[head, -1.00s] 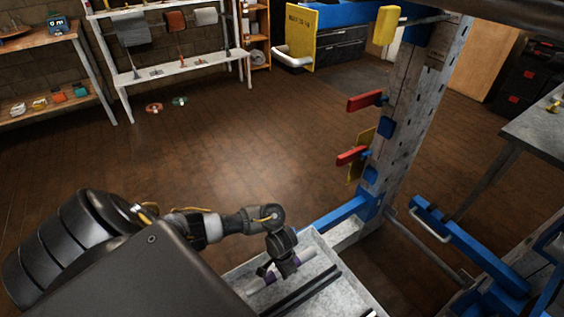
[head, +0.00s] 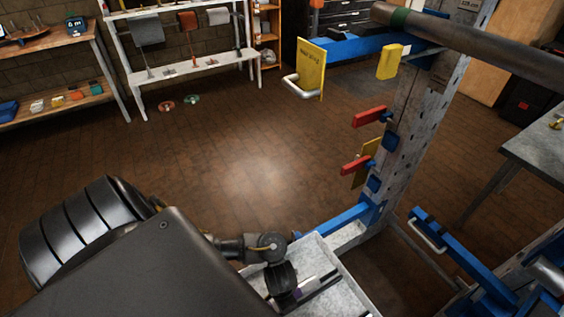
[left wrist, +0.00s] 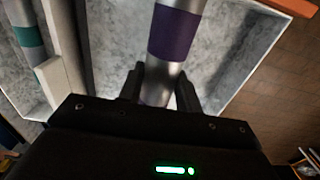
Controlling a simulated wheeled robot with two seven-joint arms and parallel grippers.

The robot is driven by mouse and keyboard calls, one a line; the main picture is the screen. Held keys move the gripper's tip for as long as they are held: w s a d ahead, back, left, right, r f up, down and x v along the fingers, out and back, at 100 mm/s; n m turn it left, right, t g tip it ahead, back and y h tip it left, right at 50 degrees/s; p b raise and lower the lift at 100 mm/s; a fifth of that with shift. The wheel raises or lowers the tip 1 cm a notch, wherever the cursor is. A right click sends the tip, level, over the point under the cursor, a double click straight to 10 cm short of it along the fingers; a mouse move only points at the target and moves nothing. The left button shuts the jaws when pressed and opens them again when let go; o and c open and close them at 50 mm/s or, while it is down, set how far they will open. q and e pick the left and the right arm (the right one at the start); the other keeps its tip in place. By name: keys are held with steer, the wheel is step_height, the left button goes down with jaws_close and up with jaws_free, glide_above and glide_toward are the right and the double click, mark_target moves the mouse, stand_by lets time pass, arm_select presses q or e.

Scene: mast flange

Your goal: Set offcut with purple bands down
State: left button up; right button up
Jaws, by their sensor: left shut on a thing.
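The offcut with purple bands is a silver tube; its purple band (left wrist: 175,35) shows close up in the left wrist view. My left gripper (left wrist: 158,88) is shut on it, one dark finger on each side. In the head view my left gripper (head: 284,290) is low over a grey metal tray (head: 318,257), and part of the offcut (head: 308,286) shows beside it. The tray's pale floor lies under the tube; I cannot tell whether they touch. My right gripper is out of view.
A second tube with a teal band (left wrist: 28,37) lies left of a divider in the left wrist view. A grey upright post (head: 415,130) with red, blue and yellow parts stands beyond the tray. The brown floor (head: 230,160) at middle is clear.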

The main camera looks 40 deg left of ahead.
arm_select(q)
steer(key=w+d+r+m, duration=0.2)
steer(key=w+d+r, duration=0.6)
steer(key=w+r, duration=0.35)
steer(key=a+r, duration=0.4)
steer(key=r, duration=0.2)
steer(key=w+a+r+p, duration=0.1)
steer(key=a+r, duration=0.2)
steer(key=r, duration=0.3)
steer(key=shift+w+a+r, duration=0.25)
steer(key=shift+a, duration=0.1)
